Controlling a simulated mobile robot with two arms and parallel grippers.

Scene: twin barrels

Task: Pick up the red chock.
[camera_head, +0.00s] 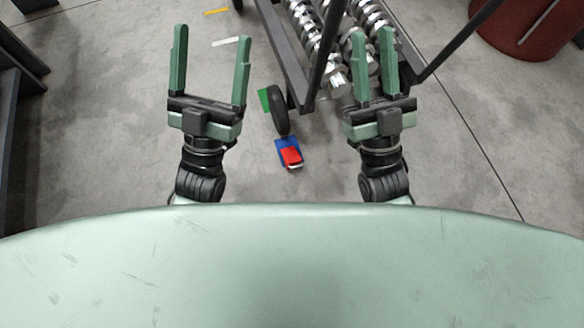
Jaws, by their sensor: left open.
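The red chock (291,156) is a small red block with a pale front edge. It lies low in the middle of the camera_head view, by a blue patch (281,146) and just in front of a black wheel (278,110). My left gripper (212,35) is open and empty, up and to the left of the chock in the picture. My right gripper (373,31) is to the right of the chock, with its fingers a smaller distance apart and nothing seen held between them. Neither gripper touches the chock.
A dark-framed trolley (322,60) carrying shiny metal weights (333,25) stands at upper centre, partly behind my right gripper. A green patch (264,100) lies beside the wheel. A dark red barrel (525,28) is at upper right. Grey floor (110,130) is clear at left.

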